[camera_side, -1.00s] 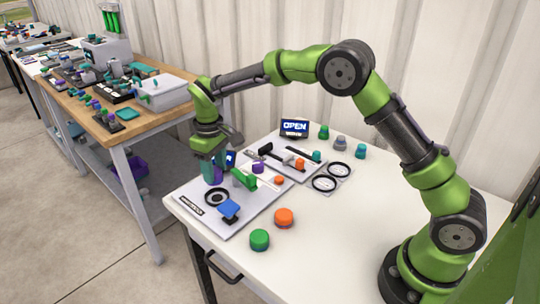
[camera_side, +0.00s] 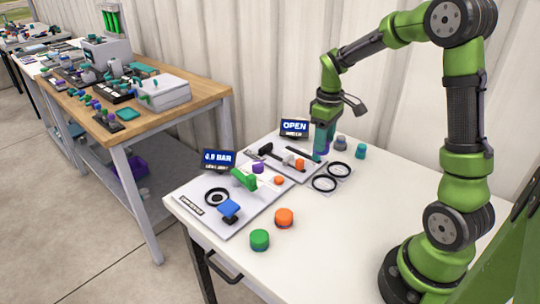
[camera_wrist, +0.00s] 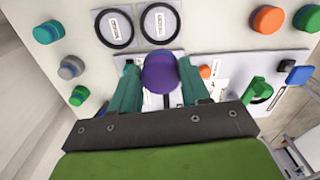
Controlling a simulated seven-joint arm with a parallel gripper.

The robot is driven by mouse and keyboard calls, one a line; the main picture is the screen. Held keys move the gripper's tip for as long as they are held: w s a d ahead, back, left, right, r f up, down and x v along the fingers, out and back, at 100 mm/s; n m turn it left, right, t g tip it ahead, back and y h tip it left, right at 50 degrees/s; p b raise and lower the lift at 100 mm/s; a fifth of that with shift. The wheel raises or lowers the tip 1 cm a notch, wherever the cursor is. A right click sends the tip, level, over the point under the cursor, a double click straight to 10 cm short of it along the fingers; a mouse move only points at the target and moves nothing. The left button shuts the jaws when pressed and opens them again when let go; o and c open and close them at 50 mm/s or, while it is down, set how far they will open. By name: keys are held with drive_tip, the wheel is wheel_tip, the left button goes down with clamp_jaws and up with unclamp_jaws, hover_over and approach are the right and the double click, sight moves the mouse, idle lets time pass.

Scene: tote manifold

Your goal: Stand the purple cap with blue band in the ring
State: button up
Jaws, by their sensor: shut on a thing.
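My gripper (camera_side: 321,148) is shut on a purple cap, whose round top shows between the teal fingers (camera_wrist: 160,73) in the wrist view. No blue band can be made out. In the side view the fingers mostly hide the cap, and they are near the back of the slider plate. Two black rings lie on a pale plate: the farther ring (camera_side: 338,170) and the nearer ring (camera_side: 324,183). In the wrist view the rings (camera_wrist: 115,28) (camera_wrist: 160,22) lie just above the cap, with labels inside, and both look empty. The cap is not over either ring.
A grey cap (camera_side: 340,143) and a teal cap (camera_side: 361,151) stand behind the rings. The OPEN display (camera_side: 294,127) and the BAR display (camera_side: 219,160) stand on the left. An orange cap (camera_side: 284,217) and a green cap (camera_side: 259,240) stand in front. The table to the right is clear.

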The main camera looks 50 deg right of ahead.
drive_tip(key=shift+n, duration=0.9)
drive_tip(key=shift+s+f, duration=0.45)
drive_tip(key=shift+f, duration=1.2)
drive_tip(key=shift+s+f, duration=0.4)
drive_tip(key=shift+f, duration=1.3)
drive_tip(key=shift+s+f, duration=0.45)
drive_tip(key=shift+f, duration=1.2)
drive_tip(key=o, duration=1.1)
